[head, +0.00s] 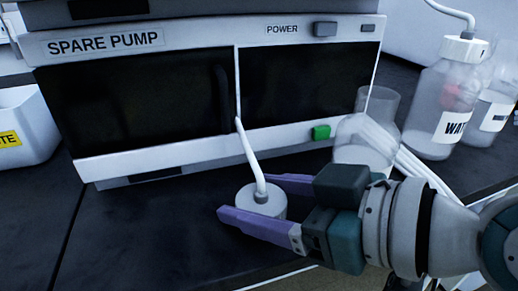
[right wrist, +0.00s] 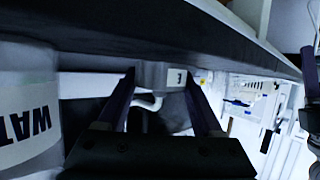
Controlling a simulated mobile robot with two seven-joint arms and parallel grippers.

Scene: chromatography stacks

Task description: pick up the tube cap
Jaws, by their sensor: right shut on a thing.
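The tube cap (head: 262,203) is a short pale cylinder with a white tube (head: 250,155) rising from its top, in the lower middle of the head view. My right gripper (head: 247,197) reaches in from the right, with its purple fingers on either side of the cap, shut on it. The near finger hides the cap's lower part, so I cannot tell whether it touches the bench. In the right wrist view a piece of white tube (right wrist: 148,103) shows between the two dark fingers (right wrist: 165,80).
The spare pump (head: 150,100) stands right behind the cap. A clear open-topped vessel (head: 365,140) is close behind my right gripper. The water bottle (head: 440,105) and another bottle (head: 492,110) stand at right. A white bin (head: 28,115) is at left. Dark bench (head: 130,235) is free at front left.

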